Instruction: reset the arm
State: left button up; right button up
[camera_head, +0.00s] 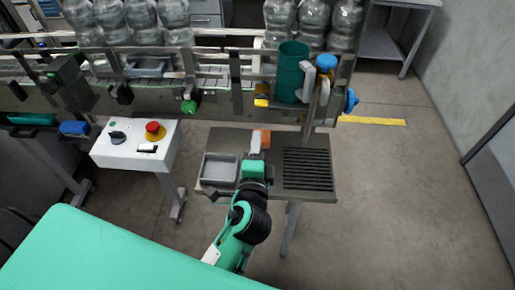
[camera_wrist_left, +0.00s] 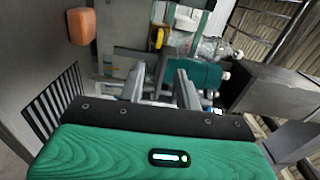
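My left arm (camera_head: 240,228) reaches from the bottom of the head view to over a small grey side table. My left gripper (camera_head: 256,143) is above the table's far edge, beside an orange block (camera_head: 265,139). In the left wrist view the two fingers of the gripper (camera_wrist_left: 160,85) stand apart with nothing held between them. The orange block (camera_wrist_left: 81,26) lies to the left of the fingers there, clear of them. My right gripper is in neither view.
The table (camera_head: 228,140) bears a grey tray (camera_head: 205,181) and a slatted grille (camera_head: 307,170). Behind it runs a conveyor (camera_head: 208,82) with clear bottles (camera_head: 142,18) and a teal cylinder (camera_head: 291,72). A white control box (camera_head: 133,152) with a red button stands left. Floor at right is open.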

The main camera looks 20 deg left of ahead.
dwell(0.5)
pick_arm(q)
jog(key=shift+a+f, duration=0.1)
jog(key=s+a+f+n+g+h, duration=0.1)
jog(key=s+a+f+n+g, duration=0.35)
jog(key=s+f, duration=0.2)
jog(key=s+a+f+n+g+h, duration=0.1)
jog(key=s+a+f+n+g, duration=0.4)
jog(key=f, duration=0.3)
jog(key=s+d+f+n+g+h, duration=0.25)
jog(key=s+n+g, duration=0.2)
jog(key=s, duration=0.55)
notch_tip(320, 180, down, 30)
jog(key=m+g, duration=0.1)
jog(key=s+a+f, duration=0.2)
jog(key=s+f, duration=0.7)
jog(key=f, duration=0.1)
jog(key=s+a+f+g, duration=0.1)
jog(key=s+a+f, duration=0.1)
jog(key=s+f, duration=0.8)
jog(key=shift+f, duration=0.35)
